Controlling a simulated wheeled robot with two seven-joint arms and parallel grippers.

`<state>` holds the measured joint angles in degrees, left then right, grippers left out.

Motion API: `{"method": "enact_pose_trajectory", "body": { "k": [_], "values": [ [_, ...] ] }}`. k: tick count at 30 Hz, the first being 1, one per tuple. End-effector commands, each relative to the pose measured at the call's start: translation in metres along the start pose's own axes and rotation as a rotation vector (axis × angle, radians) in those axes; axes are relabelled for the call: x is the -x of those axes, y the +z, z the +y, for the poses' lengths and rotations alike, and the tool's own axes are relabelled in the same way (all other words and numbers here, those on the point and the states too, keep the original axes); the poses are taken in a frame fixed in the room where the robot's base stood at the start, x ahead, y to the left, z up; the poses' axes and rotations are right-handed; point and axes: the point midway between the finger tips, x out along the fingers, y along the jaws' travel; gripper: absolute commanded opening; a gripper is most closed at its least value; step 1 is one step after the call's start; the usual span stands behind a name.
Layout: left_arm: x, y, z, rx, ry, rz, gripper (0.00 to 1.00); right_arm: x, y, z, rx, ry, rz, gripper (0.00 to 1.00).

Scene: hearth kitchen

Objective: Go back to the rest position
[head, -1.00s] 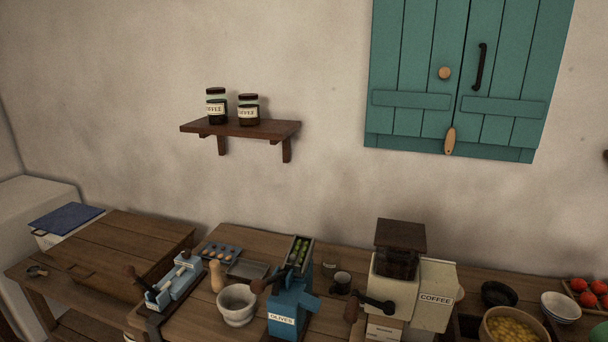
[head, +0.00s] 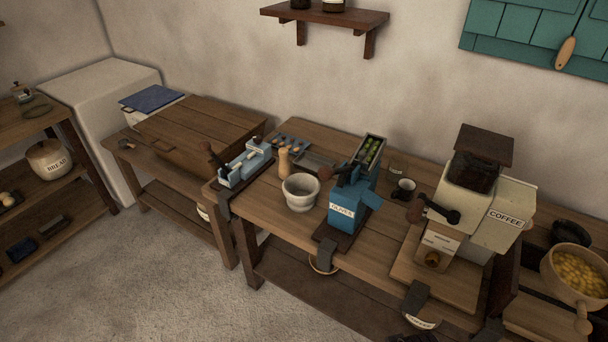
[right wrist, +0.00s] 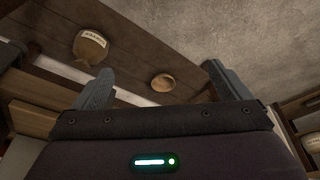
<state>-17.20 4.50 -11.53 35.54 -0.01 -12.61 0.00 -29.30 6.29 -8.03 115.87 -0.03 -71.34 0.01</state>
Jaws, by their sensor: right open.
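My right gripper (right wrist: 160,88) shows in the right wrist view. Its two grey fingers stand wide apart with nothing between them that it holds. Beyond the fingertips are a wooden surface, a labelled brown sack-like thing (right wrist: 91,46) and a small round brown bowl-like thing (right wrist: 162,82), both apart from the fingers. Neither gripper can be made out clearly in the head view. My left gripper is not seen.
The worktable (head: 385,255) carries a blue olive machine (head: 347,205), a coffee grinder (head: 470,195), a mortar (head: 300,192) and a cup (head: 403,188). A shelf unit with a bread crock (head: 48,160) stands at left. The stone floor (head: 150,270) between is clear.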

Motion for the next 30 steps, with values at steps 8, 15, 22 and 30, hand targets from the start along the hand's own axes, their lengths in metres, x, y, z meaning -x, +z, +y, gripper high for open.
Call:
{"method": "enact_pose_trajectory", "body": {
  "k": [8, 15, 22, 30],
  "values": [
    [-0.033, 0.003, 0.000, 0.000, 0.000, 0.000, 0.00, -0.173, 0.088, -0.007, 0.010, -0.008, -0.067, 0.96],
    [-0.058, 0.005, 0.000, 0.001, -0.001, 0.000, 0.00, -0.283, 0.206, -0.012, 0.023, -0.013, -0.121, 0.96],
    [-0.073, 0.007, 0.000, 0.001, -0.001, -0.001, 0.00, -0.328, 0.302, -0.013, 0.033, -0.016, -0.155, 0.96],
    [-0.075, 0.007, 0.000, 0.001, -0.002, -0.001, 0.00, -0.334, 0.333, -0.012, 0.036, -0.017, -0.163, 0.96]
  ]
}}
